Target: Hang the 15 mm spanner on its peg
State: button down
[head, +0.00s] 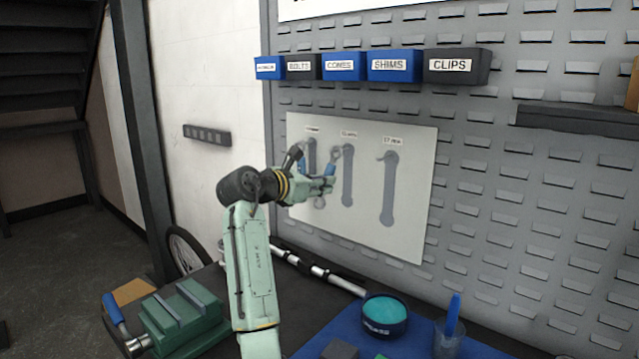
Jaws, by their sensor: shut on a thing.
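My gripper (328,186) is in front of the pale shadow board (410,222), shut on a spanner. The spanner (331,167) has a blue part and a metal ring end that shows above the fingers. It stands roughly upright, slightly tilted, between the left and middle grey outlines. My gripper covers its middle. The middle outline (348,185), whose small label looks like 15 mm, is just right of the spanner. Its peg, near the top, is hard to make out. The right outline (390,190) is labelled 17 mm and is bare. My wrist partly hides the left outline (312,155).
Labelled bins, including the CLIPS bin (456,66), line the wall above the board. Below are a green vise (185,322), a metal tube (318,272), a round teal-topped tin (385,315) and a cup (448,338) holding a blue-handled item.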

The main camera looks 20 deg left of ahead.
jog(key=c, duration=1.4)
grip_release()
jog(key=shift+o, duration=0.2)
jog(key=v, duration=1.2)
jog(key=shift+s, duration=0.1)
